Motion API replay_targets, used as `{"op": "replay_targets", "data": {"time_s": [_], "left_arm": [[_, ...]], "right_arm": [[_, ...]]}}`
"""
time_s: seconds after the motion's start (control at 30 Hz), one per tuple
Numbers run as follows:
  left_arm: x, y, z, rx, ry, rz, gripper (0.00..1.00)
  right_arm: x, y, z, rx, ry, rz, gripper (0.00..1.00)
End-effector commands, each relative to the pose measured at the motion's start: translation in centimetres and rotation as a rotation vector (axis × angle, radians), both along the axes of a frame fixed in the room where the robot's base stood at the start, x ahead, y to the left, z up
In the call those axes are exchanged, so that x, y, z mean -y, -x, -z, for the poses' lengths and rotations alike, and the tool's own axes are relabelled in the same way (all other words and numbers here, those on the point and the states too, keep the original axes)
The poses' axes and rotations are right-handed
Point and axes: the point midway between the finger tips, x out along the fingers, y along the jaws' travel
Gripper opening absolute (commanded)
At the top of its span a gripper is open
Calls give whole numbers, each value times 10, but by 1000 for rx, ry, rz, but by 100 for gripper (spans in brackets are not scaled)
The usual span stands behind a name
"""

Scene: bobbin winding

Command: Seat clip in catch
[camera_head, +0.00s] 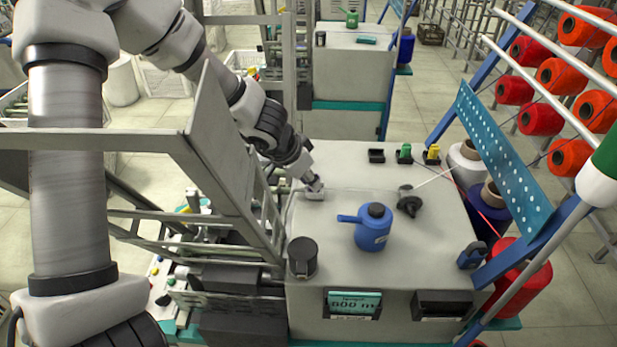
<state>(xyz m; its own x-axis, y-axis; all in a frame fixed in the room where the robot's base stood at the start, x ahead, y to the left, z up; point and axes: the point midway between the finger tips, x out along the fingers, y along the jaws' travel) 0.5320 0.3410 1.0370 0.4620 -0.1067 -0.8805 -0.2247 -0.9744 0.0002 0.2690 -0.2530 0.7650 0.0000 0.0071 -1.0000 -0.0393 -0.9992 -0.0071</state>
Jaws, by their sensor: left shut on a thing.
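My left gripper (314,187) reaches in from the left over the back left part of the grey machine top. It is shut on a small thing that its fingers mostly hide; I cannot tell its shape. Three small black catches stand in a row near the back edge. The left catch (376,156) looks empty. A green clip (404,150) stands in the middle catch and a yellow clip (433,151) in the right one. My gripper is to the left and in front of this row, apart from it. My right gripper is not in view.
On the machine top (345,215) stand a blue oil can (373,228), a black cup (302,257) and a black fitting (408,202) with a pale rod. A grey frame (225,160) rises on the left. A blue perforated panel (505,160) and red bobbins (541,116) stand right.

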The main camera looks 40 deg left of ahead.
Motion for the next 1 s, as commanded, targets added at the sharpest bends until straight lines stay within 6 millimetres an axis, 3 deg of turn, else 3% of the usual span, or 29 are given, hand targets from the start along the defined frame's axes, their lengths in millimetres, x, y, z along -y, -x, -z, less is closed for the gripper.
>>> {"op": "replay_targets", "data": {"time_s": [0.27, 0.3, 0.37, 0.8, 1.0], "left_arm": [[0, 0, 2, 0, 0, 0, 0], [0, 0, 2, 0, 0, 0, 34], [0, 0, 2, 0, 0, 0, 53], [0, 0, 1, 0, 0, 1, 53], [0, 0, -23, 2, 0, 1, 53]], "right_arm": [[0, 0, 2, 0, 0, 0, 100], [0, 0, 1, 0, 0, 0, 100], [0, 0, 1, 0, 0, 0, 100], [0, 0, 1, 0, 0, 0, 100], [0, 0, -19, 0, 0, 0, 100]]}}
